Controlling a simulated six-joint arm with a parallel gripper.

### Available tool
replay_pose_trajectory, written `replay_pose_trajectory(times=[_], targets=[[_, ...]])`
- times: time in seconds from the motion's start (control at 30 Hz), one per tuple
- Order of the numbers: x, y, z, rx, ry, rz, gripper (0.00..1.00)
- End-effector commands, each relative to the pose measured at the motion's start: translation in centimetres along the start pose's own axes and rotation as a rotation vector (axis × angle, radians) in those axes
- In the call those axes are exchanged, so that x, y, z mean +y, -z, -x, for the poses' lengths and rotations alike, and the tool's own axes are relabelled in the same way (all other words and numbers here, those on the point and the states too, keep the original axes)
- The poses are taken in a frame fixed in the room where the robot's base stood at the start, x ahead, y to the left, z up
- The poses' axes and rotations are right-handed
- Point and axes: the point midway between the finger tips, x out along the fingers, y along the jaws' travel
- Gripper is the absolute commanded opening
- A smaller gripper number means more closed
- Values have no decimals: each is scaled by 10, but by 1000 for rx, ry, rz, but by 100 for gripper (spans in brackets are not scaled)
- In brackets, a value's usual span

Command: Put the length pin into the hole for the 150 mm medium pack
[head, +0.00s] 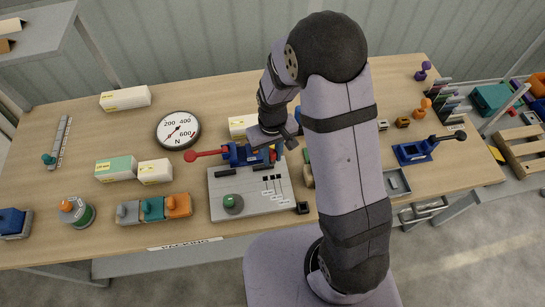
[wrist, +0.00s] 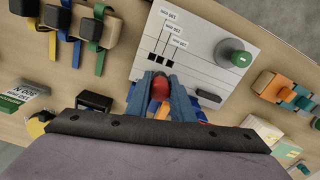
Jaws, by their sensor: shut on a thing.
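My gripper (wrist: 161,80) is shut on a red, round-ended piece (wrist: 160,88), which I take to be the length pin. Its lower part is hidden between the jaws. The grey plate (head: 222,183) shows several small dark holes with thin lines to white labels (head: 275,196); the middle hole (wrist: 159,61) shows in the wrist view. The label figures are too small to read surely. In the wrist view the pin lies just beside the row of holes. In the head view my gripper (head: 272,143) is at the plate's far edge, by the blue fixture (head: 240,155); its height is unclear.
A green knob (head: 232,202) stands on the plate, left of the holes. A red-handled lever (head: 205,153) reaches left from the fixture. A dial (head: 178,131), cartons (head: 155,171) and coloured blocks (head: 152,209) lie left. A small black block (head: 302,208) sits right of the plate.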

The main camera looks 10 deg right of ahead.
Motion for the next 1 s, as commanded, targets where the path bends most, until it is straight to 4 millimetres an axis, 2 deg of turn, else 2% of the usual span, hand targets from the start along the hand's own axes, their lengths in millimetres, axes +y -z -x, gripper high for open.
replay_pose_trajectory(times=[0.23,0.73,1.0], targets=[[0,-6,0,2,-1,-72,0],[0,-6,1,1,-5,-74,0],[0,-6,-15,1,-6,-74,0]])
